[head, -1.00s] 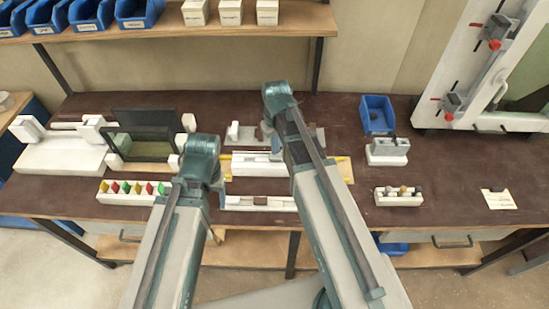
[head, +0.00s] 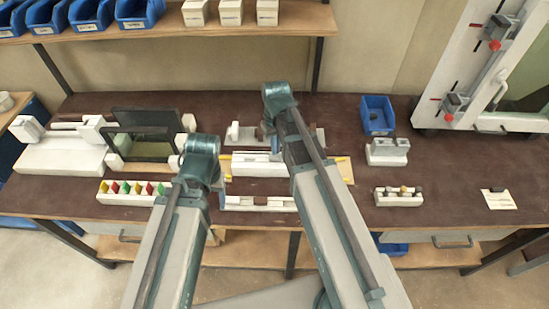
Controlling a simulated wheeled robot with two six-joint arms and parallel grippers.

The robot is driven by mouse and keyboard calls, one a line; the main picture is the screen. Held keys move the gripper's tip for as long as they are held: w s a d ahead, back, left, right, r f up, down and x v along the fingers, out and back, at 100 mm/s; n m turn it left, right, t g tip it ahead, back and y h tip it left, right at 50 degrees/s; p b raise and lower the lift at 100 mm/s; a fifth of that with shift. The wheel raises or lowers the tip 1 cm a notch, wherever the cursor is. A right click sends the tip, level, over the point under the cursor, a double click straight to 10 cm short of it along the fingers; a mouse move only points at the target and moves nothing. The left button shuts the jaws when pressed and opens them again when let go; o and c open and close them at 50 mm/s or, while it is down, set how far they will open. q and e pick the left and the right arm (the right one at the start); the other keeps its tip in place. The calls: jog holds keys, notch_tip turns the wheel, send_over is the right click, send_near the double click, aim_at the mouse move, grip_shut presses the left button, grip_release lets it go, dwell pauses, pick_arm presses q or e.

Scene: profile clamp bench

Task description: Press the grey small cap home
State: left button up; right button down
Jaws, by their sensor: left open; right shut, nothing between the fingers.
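A white block (head: 399,200) at the right front of the bench holds a row of small grey, dark and tan caps. I cannot tell which of these, if any, is the grey small cap. A white holder with grey parts on top (head: 387,152) stands behind this block. A pale profile fixture (head: 258,166) lies in the middle of the bench, partly covered by my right arm. Both of my arms reach over the bench middle. Their gripper fingers are hidden behind the arm links, so what they touch does not show.
A white block with several coloured pegs (head: 131,193) lies at the left front. A dark framed panel (head: 143,139) stands behind it. A blue bin (head: 377,115) and a pale card (head: 498,201) are at right. Bare bench surface (head: 445,165) lies between them.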

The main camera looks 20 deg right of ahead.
pick_arm(q)
jog(key=shift+f, duration=0.1)
pick_arm(e)
jog(key=shift+f, duration=0.1)
dwell(0.3)
pick_arm(q)
jog(key=shift+f+b, duration=0.5)
jog(key=shift+b, duration=0.15)
pick_arm(e)
jog(key=shift+f, duration=0.55)
pick_arm(q)
jog(key=shift+f+b, duration=0.45)
pick_arm(e)
jog(key=shift+f, duration=0.45)
jog(key=shift+r, duration=0.1)
notch_tip(320, 180, up, 7)
jog(key=p, duration=0.7)
pick_arm(q)
notch_tip(320, 180, up, 7)
notch_tip(320, 180, down, 3)
jog(key=b, duration=0.2)
jog(key=shift+b, duration=0.4)
pick_arm(e)
jog(key=s+a+f+n+h, duration=0.1)
jog(key=s+a+f, duration=0.2)
jog(key=s+a, duration=0.7)
jog(key=s, duration=0.4)
jog(key=shift+s+a, duration=0.15)
jog(key=shift+a, duration=0.1)
